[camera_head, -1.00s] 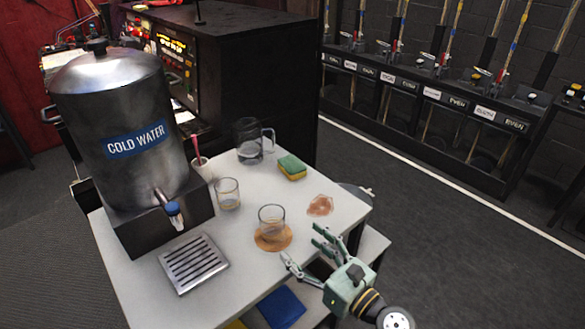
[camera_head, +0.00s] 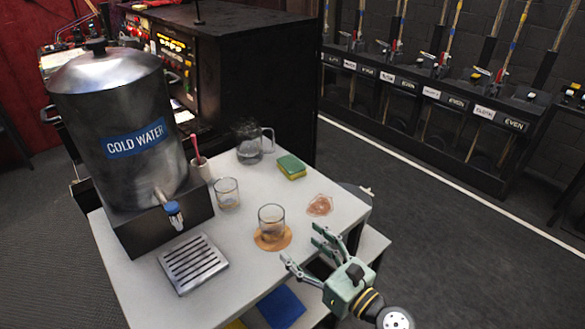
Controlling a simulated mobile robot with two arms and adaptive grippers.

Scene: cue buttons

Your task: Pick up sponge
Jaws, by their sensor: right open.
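The sponge (camera_head: 291,167), green on top and yellow below, lies on the back right part of the white table (camera_head: 228,268). My right gripper (camera_head: 306,252) is at the table's front right edge, its two fingers spread apart with nothing between them. It is well short of the sponge, nearer the viewer. A brown spill (camera_head: 319,205) lies on the table between the gripper and the sponge. My left gripper is not in view.
A glass (camera_head: 271,218) stands on a round coaster (camera_head: 273,241) just left of my right gripper. Another glass (camera_head: 227,193) and a clear pitcher (camera_head: 250,143) stand left of the sponge. A cold water dispenser (camera_head: 120,120) and drip tray (camera_head: 193,264) fill the left side.

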